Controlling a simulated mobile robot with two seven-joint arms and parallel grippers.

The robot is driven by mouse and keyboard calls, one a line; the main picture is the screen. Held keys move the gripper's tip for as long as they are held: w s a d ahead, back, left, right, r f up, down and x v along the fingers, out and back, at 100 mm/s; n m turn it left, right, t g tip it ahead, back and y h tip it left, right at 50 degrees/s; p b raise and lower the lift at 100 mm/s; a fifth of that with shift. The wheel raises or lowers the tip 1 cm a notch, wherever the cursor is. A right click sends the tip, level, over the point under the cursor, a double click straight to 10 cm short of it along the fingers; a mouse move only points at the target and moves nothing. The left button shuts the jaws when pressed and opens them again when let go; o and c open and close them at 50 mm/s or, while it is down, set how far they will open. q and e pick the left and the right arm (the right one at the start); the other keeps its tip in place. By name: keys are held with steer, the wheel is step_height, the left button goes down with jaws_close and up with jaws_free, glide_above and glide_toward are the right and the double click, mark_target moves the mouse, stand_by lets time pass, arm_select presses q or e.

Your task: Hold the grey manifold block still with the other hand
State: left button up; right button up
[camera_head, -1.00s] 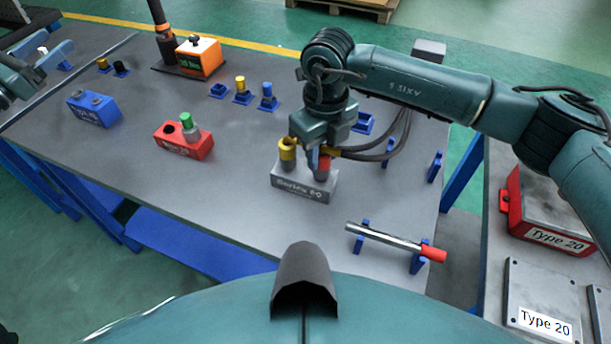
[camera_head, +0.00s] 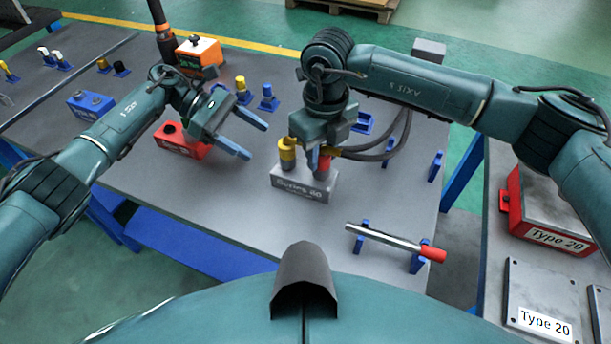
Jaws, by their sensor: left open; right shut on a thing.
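The grey manifold block (camera_head: 303,186) sits on the table with a label on its front face. A yellow-topped fitting (camera_head: 287,153) stands in its left part. A red fitting (camera_head: 323,164) stands in its right part. My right gripper (camera_head: 321,152) points down over the block, shut on the red fitting; its fingers are partly hidden by its own wrist. My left gripper (camera_head: 256,139) is open and empty, to the left of the block and apart from it, with its two blue fingers pointing toward the block.
A red block (camera_head: 180,148) lies partly hidden behind my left gripper, and a blue block (camera_head: 90,104) is further left. A torque-wrench-like bar with a red grip (camera_head: 385,238) rests on blue holders at the front right. The table in front of the grey block is clear.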

mark_target(276, 166)
arm_select(q)
steer(key=shift+s+a+f+m+g+y, duration=0.3)
steer(key=shift+a+f+m+y, duration=0.1)
steer(key=shift+a+m+y, duration=0.1)
steer(key=shift+d+f, duration=0.2)
steer(key=shift+x, duration=4.2)
steer(key=c, duration=1)
steer(key=shift+a, duration=0.1)
